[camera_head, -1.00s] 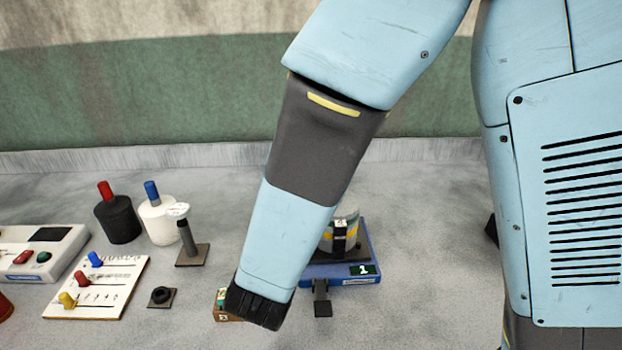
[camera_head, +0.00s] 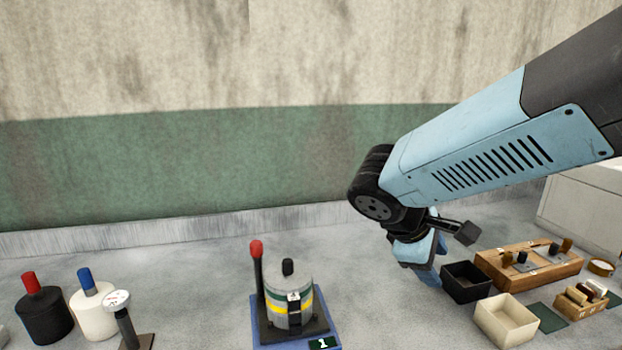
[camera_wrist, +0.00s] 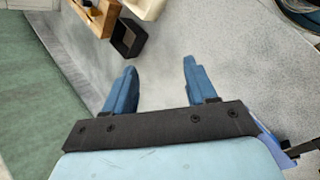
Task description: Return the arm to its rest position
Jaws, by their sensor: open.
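My arm reaches in from the right in the head view, with its wrist above the table right of centre. My gripper (camera_head: 424,268) hangs below the wrist, its blue fingers partly hidden by the wrist. In the wrist view my gripper (camera_wrist: 158,78) has its two blue fingers apart with only grey table between them. It is open and empty. The fingers are close to the black bin (camera_head: 468,282) in the head view. That bin also shows beyond the fingers in the wrist view (camera_wrist: 128,38).
A grey canister (camera_head: 293,303) with a red-topped lever stands on blue base 1 (camera_head: 268,338). Black (camera_head: 45,318) and white (camera_head: 93,315) pots stand left. A cream bin (camera_head: 506,320), wooden rack (camera_head: 535,268) and small wooden box (camera_head: 580,302) stand right. Table between canister and black bin is clear.

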